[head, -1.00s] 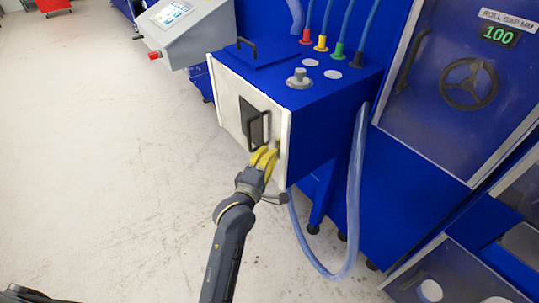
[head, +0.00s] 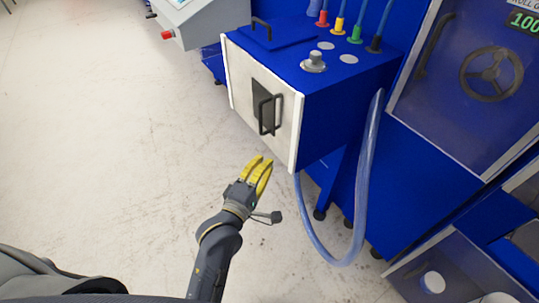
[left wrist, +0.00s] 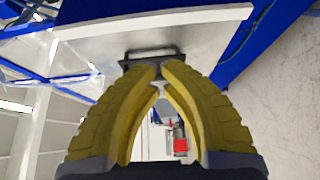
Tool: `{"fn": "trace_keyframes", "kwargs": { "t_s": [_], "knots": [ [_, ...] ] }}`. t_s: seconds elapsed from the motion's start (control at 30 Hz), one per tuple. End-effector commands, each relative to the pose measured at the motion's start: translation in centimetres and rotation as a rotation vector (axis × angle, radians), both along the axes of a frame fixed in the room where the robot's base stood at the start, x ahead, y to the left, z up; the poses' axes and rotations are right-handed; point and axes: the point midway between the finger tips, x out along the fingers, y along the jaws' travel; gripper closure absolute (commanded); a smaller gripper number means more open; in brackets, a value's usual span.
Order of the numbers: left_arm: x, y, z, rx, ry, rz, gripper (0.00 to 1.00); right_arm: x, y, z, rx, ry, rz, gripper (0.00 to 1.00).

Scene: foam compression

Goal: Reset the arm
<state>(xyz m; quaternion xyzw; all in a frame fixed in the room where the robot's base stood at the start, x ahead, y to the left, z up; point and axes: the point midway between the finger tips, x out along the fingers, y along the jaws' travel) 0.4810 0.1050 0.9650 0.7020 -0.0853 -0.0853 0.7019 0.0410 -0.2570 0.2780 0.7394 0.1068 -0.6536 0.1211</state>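My left gripper (head: 262,161) has yellow fingers and stands in front of and below the blue box's white door (head: 262,95), apart from it in the head view. Its fingers are parted by a narrow gap with nothing held between them. In the left wrist view the gripper (left wrist: 160,72) points toward the dark door handle (left wrist: 152,54), which shows beyond the fingertips. The handle also shows in the head view (head: 268,115), on a dark plate. The door looks closed. My right gripper is not in view.
The blue box (head: 345,110) has a knob (head: 314,62) and coloured hose fittings on top. A clear hose (head: 310,225) loops down to its right. A cabinet with a handwheel (head: 491,74) stands at the right. A grey console (head: 200,22) is at the back. The floor at left is clear.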

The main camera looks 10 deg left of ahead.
Motion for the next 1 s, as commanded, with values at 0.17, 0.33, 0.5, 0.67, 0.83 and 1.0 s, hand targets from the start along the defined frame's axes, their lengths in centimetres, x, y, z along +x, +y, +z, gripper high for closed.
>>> {"fn": "trace_keyframes", "kwargs": {
  "t_s": [0.17,0.33,0.5,0.67,0.83,1.0],
  "knots": [
    [-0.9,0.2,0.0,0.001,0.0,0.0,1.0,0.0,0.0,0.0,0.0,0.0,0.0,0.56],
    [-1.0,0.3,0.1,0.034,-0.01,0.0,1.0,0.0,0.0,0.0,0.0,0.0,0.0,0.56],
    [-0.9,0.4,-0.2,0.158,-0.046,0.008,1.0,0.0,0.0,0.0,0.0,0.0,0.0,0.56],
    [0.1,-0.2,-5.5,0.352,-0.012,-0.002,1.0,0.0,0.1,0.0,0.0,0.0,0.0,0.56],
    [0.4,-1.0,-13.5,0.558,0.059,-0.046,1.0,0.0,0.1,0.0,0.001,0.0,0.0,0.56],
    [-0.9,-1.5,-23.9,0.789,0.156,-0.137,1.0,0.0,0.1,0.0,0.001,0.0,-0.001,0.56]
  ]
}}
